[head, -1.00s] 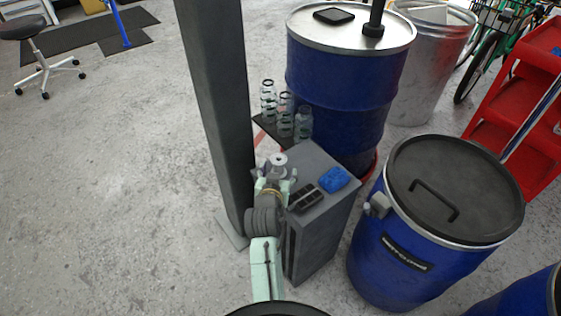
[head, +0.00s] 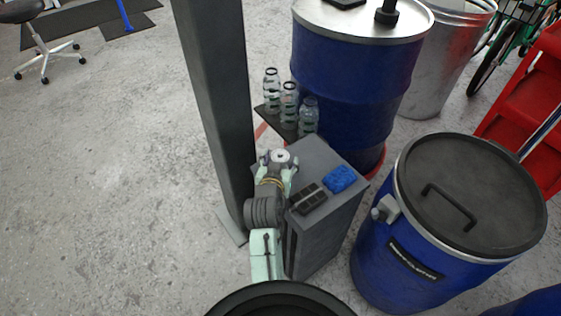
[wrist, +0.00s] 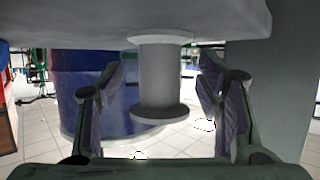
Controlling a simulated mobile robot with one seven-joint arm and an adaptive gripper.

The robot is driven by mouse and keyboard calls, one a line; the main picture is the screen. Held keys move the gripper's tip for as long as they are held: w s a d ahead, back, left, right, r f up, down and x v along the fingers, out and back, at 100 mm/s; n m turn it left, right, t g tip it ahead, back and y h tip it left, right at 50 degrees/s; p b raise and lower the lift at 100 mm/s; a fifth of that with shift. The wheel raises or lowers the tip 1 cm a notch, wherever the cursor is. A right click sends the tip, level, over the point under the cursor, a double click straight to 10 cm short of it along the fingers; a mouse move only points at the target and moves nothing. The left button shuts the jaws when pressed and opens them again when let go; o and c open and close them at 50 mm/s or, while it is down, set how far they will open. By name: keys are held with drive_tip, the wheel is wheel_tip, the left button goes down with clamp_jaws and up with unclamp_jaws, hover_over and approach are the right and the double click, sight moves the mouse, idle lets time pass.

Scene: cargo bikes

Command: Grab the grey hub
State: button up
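The grey hub (head: 281,156) is a spool shape with a flange at each end, standing on the near left part of a grey cabinet top (head: 312,158). In the wrist view, which looks upside down, the hub (wrist: 160,85) stands between the two fingers of my gripper (wrist: 164,78). The fingers are open, with a gap visible on either side of the hub. In the head view my gripper (head: 279,165) is low beside the cabinet top, its fingertips on both sides of the hub. The hub's lower part is hidden there.
A black slotted item (head: 309,198) and a blue sponge-like item (head: 340,179) lie right of the hub. Clear bottles (head: 289,105) stand behind. A dark post (head: 213,100) rises close on the left. Blue barrels (head: 350,80) stand behind and right (head: 400,270).

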drive_tip(key=c, duration=1.3)
clamp_jaws()
drive_tip(key=shift+r, duration=0.2)
